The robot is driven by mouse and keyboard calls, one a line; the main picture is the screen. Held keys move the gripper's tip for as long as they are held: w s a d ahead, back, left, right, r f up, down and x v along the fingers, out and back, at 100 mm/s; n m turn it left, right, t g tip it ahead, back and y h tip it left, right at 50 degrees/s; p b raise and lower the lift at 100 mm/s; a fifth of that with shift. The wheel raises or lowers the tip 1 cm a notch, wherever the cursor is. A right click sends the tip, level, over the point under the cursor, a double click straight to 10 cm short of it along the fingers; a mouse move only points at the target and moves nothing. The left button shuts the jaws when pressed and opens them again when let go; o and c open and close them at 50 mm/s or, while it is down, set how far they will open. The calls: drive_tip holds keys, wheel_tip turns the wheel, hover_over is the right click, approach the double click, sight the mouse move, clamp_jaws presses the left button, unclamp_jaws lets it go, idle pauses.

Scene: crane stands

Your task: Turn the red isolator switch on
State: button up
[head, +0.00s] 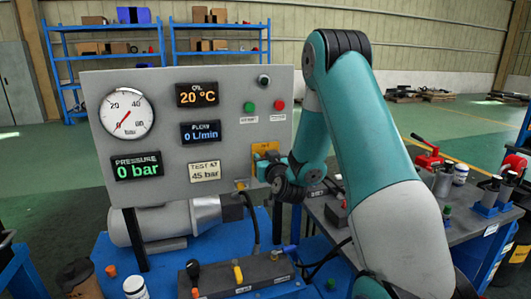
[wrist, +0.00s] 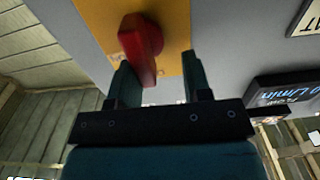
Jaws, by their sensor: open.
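The red isolator switch (wrist: 146,50) is a red knob with a long handle on a yellow plate (wrist: 177,22) in the wrist view. Its handle points down in the picture, toward my gripper. My gripper (wrist: 157,67) is open, with its two fingers spread on either side of the handle. The handle lies nearer the left finger; I cannot tell whether they touch. In the head view, the yellow plate (head: 265,147) shows at the panel's lower right, and my gripper (head: 266,167) is in front of it, hiding the red switch.
The grey panel (head: 230,90) carries a pressure gauge (head: 127,114), displays, a green button (head: 249,107) and a red button (head: 279,104). The blue bench (head: 130,260) below holds a valve block (head: 240,275). A side table (head: 470,215) with tools stands at right.

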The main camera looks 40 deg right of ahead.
drive_tip(key=shift+w+d+f, duration=0.2)
drive_tip(key=shift+d+f, duration=0.1)
drive_tip(key=shift+d, duration=0.3)
drive_tip(key=shift+s+d, duration=0.1)
drive_tip(key=shift+d, duration=0.05)
clamp_jaws()
drive_tip(key=shift+m, duration=0.4)
drive_tip(key=shift+s+d+f+m+b, duration=0.1)
drive_tip(key=shift+d+f+m+b, duration=0.25)
drive_tip(key=shift+m, duration=2.55)
drive_tip(key=shift+s+d+f+m+b, duration=0.2)
drive_tip(key=shift+m+b, duration=0.2)
drive_tip(key=shift+m, duration=2.5)
drive_tip(key=shift+s+d+f+m+b, duration=0.1)
drive_tip(key=shift+d+f+m+b, duration=0.25)
drive_tip(key=shift+m, duration=2.55)
drive_tip(key=shift+a, duration=0.1)
